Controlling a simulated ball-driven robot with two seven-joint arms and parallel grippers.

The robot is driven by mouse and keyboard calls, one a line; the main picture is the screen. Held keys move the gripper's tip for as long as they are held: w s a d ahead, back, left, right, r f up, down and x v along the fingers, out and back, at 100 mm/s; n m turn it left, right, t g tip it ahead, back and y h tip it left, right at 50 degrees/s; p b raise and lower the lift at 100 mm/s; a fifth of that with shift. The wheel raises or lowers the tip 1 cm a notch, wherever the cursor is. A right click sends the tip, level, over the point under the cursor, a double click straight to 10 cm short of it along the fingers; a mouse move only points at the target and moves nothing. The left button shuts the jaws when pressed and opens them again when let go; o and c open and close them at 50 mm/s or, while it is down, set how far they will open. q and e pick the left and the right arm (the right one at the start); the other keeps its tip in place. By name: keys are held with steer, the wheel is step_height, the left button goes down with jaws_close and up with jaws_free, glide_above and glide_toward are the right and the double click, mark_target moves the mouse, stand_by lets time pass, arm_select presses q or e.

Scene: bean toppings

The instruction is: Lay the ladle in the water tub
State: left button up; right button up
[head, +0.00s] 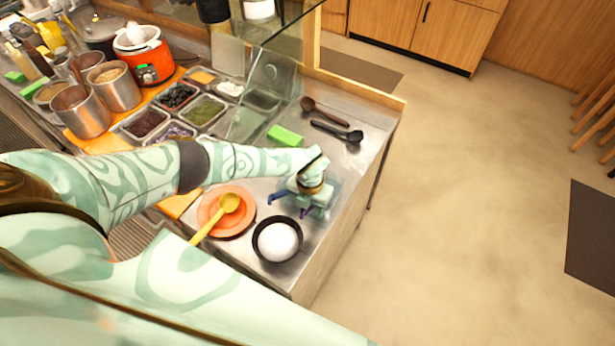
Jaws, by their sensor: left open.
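A yellow ladle (229,203) lies with its bowl over an orange plate (208,208) and its handle pointing to the lower left. A black ladle (340,132) and a brown spoon (325,110) lie on the steel counter near its far right corner. My left gripper (285,205) is open and low over the counter, right of the orange plate and just above a black bowl (259,253) in the picture. Nothing shows between its fingers. I cannot clearly make out a water tub. My right gripper is out of view.
A green block (285,136) lies behind my left gripper. Metal topping trays (204,110), steel pots (116,88) and an orange cooker (142,55) stand at the left. A glass panel (282,45) rises at the back. The counter's right edge drops to open floor.

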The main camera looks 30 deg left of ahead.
arm_select(q)
step_height(320, 180, up, 16)
steer(key=shift+r+p, duration=0.15)
steer(key=shift+p, duration=0.25)
stand_by(0.4)
